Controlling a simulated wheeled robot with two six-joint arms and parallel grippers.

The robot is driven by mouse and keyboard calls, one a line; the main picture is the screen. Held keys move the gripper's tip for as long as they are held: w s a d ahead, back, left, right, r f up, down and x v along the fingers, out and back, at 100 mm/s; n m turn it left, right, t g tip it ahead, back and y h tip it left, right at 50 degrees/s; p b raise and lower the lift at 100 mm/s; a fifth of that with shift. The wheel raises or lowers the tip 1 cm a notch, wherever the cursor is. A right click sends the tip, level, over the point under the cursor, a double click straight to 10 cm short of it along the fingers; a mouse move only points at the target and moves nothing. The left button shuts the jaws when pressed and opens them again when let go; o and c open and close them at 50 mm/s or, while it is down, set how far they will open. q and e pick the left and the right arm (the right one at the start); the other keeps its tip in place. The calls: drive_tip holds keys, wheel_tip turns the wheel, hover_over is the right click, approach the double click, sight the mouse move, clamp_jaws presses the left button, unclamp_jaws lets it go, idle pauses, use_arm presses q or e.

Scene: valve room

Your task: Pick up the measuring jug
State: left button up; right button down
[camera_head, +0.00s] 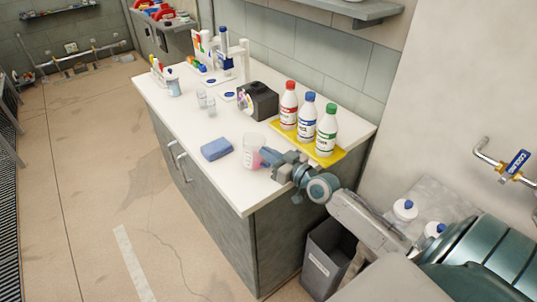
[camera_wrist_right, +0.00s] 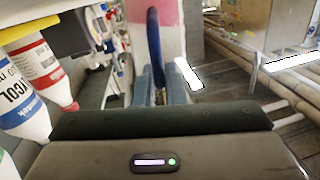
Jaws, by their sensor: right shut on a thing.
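The measuring jug (camera_head: 250,151) is a pale translucent vessel with pink marks, near the front edge of the white counter. My right gripper (camera_head: 268,157) reaches in from the right and is shut on the jug's blue handle side. In the right wrist view a blue upright handle (camera_wrist_right: 154,45) stands between the fingers of my right gripper (camera_wrist_right: 162,88). The jug's pale and pink wall (camera_wrist_right: 182,35) is behind it. The jug looks upright; I cannot tell whether it touches the counter. My left gripper is out of view.
A blue sponge (camera_head: 216,149) lies left of the jug. Red, blue and green capped bottles (camera_head: 305,118) stand on a yellow tray (camera_head: 341,154) behind my gripper. A black box (camera_head: 260,102) and small clear beakers (camera_head: 206,101) stand further back. A grey bin (camera_head: 327,262) is below right.

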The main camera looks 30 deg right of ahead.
drive_tip(key=shift+r+p, duration=0.75)
drive_tip(key=shift+r, duration=0.8)
drive_tip(key=shift+s+a+r, duration=0.1)
drive_tip(key=shift+s, duration=0.15)
drive_tip(key=s+a+p, duration=0.1)
drive_tip(key=s+p, duration=0.3)
drive_tip(key=s, duration=0.3)
drive_tip(key=s+a+r+p, duration=0.1)
drive_tip(key=s+p, duration=0.3)
drive_tip(key=s, duration=0.4)
drive_tip(key=shift+a+r+p, duration=0.15)
drive_tip(key=shift+a+p, duration=0.15)
drive_tip(key=shift+a, duration=0.45)
drive_tip(key=shift+s, duration=0.15)
